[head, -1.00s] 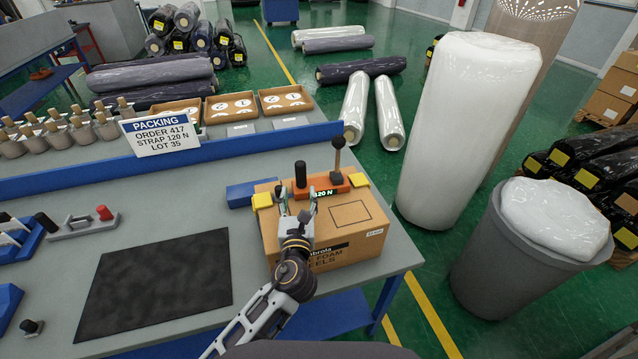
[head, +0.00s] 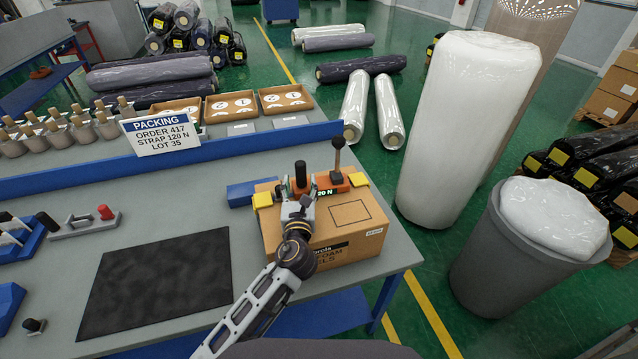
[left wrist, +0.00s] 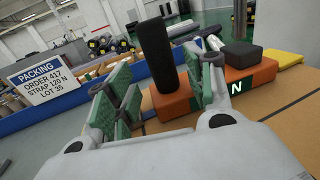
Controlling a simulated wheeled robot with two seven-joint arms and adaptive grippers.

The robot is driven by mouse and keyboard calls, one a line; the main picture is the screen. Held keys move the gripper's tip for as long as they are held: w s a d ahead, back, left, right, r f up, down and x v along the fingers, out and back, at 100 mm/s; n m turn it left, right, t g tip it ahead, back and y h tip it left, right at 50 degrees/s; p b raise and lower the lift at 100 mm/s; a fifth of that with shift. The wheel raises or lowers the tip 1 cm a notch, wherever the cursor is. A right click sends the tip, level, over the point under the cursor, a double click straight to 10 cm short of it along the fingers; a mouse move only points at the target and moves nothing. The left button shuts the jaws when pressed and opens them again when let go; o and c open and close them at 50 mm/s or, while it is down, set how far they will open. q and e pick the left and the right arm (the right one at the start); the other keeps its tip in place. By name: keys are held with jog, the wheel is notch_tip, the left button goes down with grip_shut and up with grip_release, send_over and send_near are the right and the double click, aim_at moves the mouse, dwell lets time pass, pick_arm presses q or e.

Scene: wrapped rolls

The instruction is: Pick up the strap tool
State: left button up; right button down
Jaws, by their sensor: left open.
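The strap tool (head: 327,181) is an orange body with an upright black handle, a ball-topped lever and a lit display. It lies on top of a cardboard box (head: 350,217), between two yellow corner pieces. My left gripper (head: 299,204) is open at the near side of the tool, just in front of the black handle. In the left wrist view, the handle (left wrist: 158,58) stands beyond and between the green-padded fingers (left wrist: 165,95), and the orange body (left wrist: 250,82) is partly behind the right finger. Contact cannot be told. My right gripper is not in view.
A PACKING sign (head: 160,134) stands left on the rail. A black mat (head: 155,282) lies left of the box. A white wrapped roll (head: 465,130) stands on the floor at right.

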aim_at(301, 179)
pick_arm(q)
jog(key=w, duration=0.2)
jog(key=shift+w+d+r, duration=0.1)
jog(key=shift+w+r, duration=0.15)
jog(key=shift+w, duration=0.85)
grip_shut()
jog(key=shift+r, duration=0.1)
